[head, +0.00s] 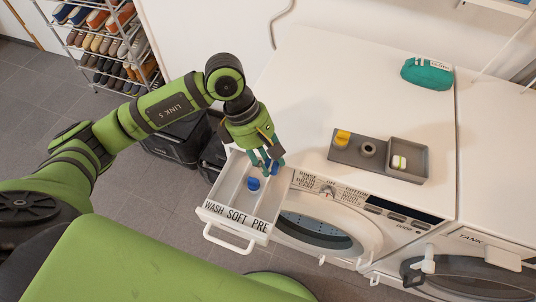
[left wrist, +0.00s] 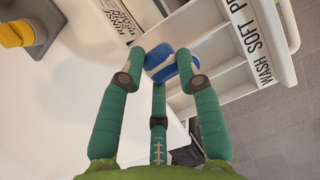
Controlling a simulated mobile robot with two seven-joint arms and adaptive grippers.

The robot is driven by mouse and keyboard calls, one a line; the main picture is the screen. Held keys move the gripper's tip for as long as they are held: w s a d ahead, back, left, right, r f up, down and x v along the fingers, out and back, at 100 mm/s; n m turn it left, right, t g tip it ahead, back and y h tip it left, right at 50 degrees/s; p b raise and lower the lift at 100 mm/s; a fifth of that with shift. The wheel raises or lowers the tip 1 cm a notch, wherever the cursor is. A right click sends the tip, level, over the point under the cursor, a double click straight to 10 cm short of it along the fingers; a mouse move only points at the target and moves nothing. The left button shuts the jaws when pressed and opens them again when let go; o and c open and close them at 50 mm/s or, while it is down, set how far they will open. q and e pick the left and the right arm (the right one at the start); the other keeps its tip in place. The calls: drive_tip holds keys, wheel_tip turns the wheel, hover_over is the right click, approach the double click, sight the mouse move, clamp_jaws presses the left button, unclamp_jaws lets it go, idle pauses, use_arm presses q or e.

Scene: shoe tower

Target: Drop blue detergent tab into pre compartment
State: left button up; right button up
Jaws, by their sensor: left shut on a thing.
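A white detergent drawer (head: 236,216), labelled WASH, SOFT, PRE from left to right, is pulled out of the washing machine. My left gripper (head: 268,164) is shut on a blue detergent tab (head: 275,171) at the back of the drawer, near the PRE side. In the left wrist view the tab (left wrist: 160,61) shows blue with a white band between the fingertips (left wrist: 161,66); the fingers partly cover it. I cannot tell how high it is above the drawer floor. Another blue piece (head: 253,183) sits in the drawer around the middle compartment. My right gripper is not in view.
A grey tray (head: 343,157) on the machine top holds a yellow piece (head: 343,138), a grey round piece (head: 368,149) and a white-yellow tab (head: 399,162). A teal pouch (head: 427,74) lies behind. A shoe rack (head: 100,45) stands at the back left.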

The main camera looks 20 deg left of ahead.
use_arm(q)
drive_tip(key=shift+f+b, duration=1.2)
drive_tip(key=shift+f, duration=1.65)
drive_tip(key=o, duration=1)
drive_tip(key=v, duration=1.2)
drive_tip(key=shift+d+r, duration=0.1)
